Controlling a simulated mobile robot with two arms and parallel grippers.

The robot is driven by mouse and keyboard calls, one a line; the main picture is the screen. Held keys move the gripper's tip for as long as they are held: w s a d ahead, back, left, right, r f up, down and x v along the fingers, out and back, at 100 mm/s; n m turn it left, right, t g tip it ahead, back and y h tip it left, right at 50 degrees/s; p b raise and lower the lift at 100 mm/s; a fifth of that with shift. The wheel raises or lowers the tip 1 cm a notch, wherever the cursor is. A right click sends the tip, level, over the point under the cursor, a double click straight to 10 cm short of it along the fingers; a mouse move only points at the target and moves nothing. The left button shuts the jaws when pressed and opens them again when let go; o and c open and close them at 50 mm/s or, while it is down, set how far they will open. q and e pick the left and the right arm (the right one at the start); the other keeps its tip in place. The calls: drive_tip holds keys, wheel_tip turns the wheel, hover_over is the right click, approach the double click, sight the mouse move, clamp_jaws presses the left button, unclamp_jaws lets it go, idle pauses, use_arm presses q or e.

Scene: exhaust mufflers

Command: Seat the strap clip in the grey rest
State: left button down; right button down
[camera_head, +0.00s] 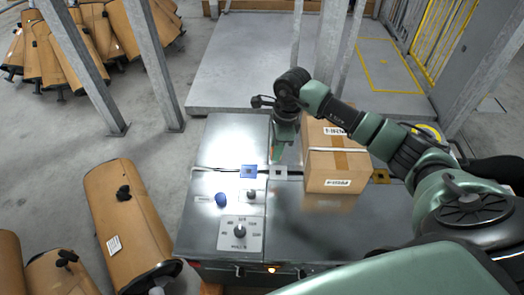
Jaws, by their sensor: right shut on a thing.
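The grey rest (280,173) is a small pale square plate with a dark centre on the metal bench top, between a blue square plate and the cardboard box. My right gripper (279,148) points down just above and behind the grey rest. It is shut on a small piece at its fingertips, taken to be the strap clip, which looks green and is mostly hidden by the fingers. I cannot tell whether the clip touches the rest. My left gripper is not in view.
A blue knob (222,199) and a dial panel (240,234) are nearer. Brown mufflers (128,220) lie on the floor at left.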

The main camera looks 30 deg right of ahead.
drive_tip(key=shift+d+f+m, duration=0.7)
drive_tip(key=shift+f, duration=0.1)
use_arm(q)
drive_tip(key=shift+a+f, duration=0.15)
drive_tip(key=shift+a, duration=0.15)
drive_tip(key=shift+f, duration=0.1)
use_arm(e)
drive_tip(key=shift+f, duration=0.15)
